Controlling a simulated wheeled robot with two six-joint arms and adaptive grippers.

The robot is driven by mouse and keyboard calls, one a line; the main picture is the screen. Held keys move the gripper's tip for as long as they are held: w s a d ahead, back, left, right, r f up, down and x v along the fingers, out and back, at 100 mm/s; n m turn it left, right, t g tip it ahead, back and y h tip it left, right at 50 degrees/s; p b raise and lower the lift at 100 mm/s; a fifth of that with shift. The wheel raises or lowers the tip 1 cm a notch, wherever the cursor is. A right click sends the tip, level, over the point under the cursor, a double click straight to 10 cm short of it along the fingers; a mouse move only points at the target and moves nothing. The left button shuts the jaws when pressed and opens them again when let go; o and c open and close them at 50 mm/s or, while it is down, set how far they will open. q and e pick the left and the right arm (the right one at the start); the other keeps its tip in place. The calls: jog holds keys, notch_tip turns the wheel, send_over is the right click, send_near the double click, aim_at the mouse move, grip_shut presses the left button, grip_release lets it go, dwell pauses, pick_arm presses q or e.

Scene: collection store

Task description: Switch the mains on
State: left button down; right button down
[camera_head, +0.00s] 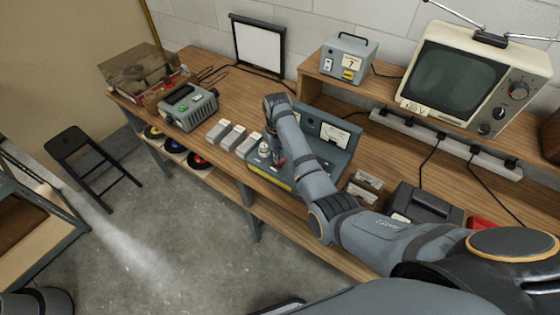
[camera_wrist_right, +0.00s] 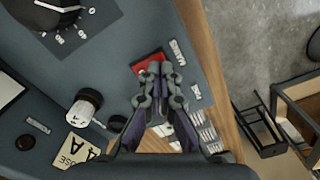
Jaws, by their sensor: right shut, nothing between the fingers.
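A blue-grey instrument with meters (camera_head: 336,133) stands on the wooden bench, its control panel facing the front. In the right wrist view, its panel (camera_wrist_right: 100,60) carries a red switch (camera_wrist_right: 148,61) beside a label reading MAINS. My right gripper (camera_wrist_right: 156,70) is shut and empty, with its fingertips at the near edge of the red switch and partly covering it. I cannot tell whether they touch it, or which way the switch is set. In the head view the right gripper (camera_head: 277,158) is over the panel, and the arm hides much of it. My left gripper is not in view.
On the panel are a dial (camera_wrist_right: 52,14), a fuse holder (camera_wrist_right: 84,106) and a fuse label (camera_wrist_right: 80,146). A television-like set (camera_head: 470,85) is on the shelf.

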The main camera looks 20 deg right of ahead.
jog(key=shift+f, duration=0.6)
notch_tip(320, 180, up, 7)
jog(key=p, duration=0.8)
jog(key=shift+r, duration=0.1)
dwell(0.4)
jog(key=shift+f, duration=0.2)
